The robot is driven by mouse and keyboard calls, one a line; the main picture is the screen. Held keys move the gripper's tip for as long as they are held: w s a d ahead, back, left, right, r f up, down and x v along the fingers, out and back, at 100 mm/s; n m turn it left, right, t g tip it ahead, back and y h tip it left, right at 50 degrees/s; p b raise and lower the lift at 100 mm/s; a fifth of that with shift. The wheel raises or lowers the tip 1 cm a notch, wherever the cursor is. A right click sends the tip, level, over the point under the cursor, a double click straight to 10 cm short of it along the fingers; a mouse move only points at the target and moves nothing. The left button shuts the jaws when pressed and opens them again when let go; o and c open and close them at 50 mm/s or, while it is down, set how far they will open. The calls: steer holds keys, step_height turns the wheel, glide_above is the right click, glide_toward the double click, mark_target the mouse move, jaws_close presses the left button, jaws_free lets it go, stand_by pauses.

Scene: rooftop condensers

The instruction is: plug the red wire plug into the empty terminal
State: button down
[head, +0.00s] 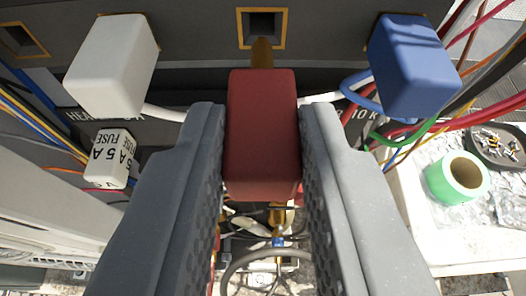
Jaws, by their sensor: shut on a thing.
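The red wire plug (262,140) is held between the two grey fingers of my gripper (262,150). My gripper is shut on its sides. A brass prong (262,53) sticks out of the plug's far end. Its tip is just below the empty terminal (263,25), a dark square socket with a brass-coloured rim at the top middle. The prong overlaps the lower rim in the picture; I cannot tell whether it touches. A wire end with brass and blue parts (278,240) shows below the plug, partly hidden.
A white plug (112,65) stands to the left and a blue plug (412,65) to the right. Another rimmed socket (22,40) is at the far left. A white fuse (109,158), loose wires, green tape (457,178) and a dark tray of screws (498,145) lie around.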

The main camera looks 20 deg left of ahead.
mark_target(235, 195)
steer(key=shift+s+d, duration=0.1)
steer(key=shift+s, duration=0.15)
stand_by(0.4)
steer(key=shift+s+d+b, duration=0.25)
steer(key=shift+s+b, duration=0.15)
steer(key=shift+s, duration=0.55)
steer(key=shift+s+d+b, duration=0.25)
steer(key=shift+s+b, duration=0.1)
steer(key=shift+s, duration=0.55)
steer(key=shift+s+a+r+p, duration=0.1)
steer(key=shift+a+p, duration=0.3)
steer(key=shift+p, duration=0.05)
steer(key=s+a+p, duration=0.5)
steer(key=a+p, duration=0.5)
steer(key=a, duration=0.1)
steer(key=w+a+p, duration=0.1)
steer(key=w+a, duration=0.1)
steer(key=w, duration=0.4)
steer(key=shift+p, duration=0.4)
steer(key=shift+w+a+p, duration=0.2)
steer(key=shift+w+p, duration=0.45)
steer(key=shift+w, duration=0.15)
steer(key=shift+w+a+p, duration=0.2)
steer(key=shift+w+p, duration=0.45)
steer(key=shift+w, duration=0.15)
stand_by(1.3)
